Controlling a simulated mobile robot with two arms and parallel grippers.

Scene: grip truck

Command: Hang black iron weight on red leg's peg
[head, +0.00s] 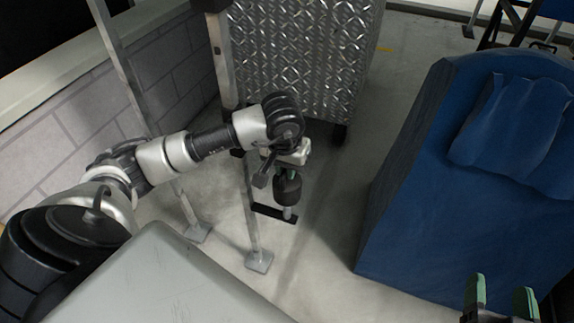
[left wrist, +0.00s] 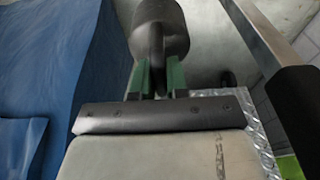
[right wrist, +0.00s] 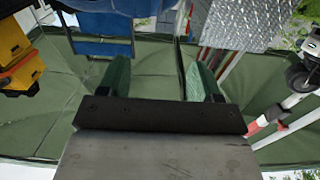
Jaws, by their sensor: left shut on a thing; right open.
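The black iron weight (head: 288,191) hangs below my left gripper (head: 288,172) in the head view, above the floor. In the left wrist view, the green fingers of my left gripper (left wrist: 160,78) are shut on the narrow handle of the weight (left wrist: 160,27). A grey metal post (head: 250,215) stands close to the left of the weight, and a black bar (head: 272,213) shows just below it. I cannot make out a red leg or its peg in the head view. My right gripper (head: 501,296) is open and empty at the bottom right.
A ridged metal case (head: 300,55) on wheels stands behind the weight. A blue-covered block (head: 430,200) fills the right side. A brick wall (head: 65,130) is at left. Grey floor (head: 330,230) is clear between. A red part (right wrist: 278,128) shows in the right wrist view.

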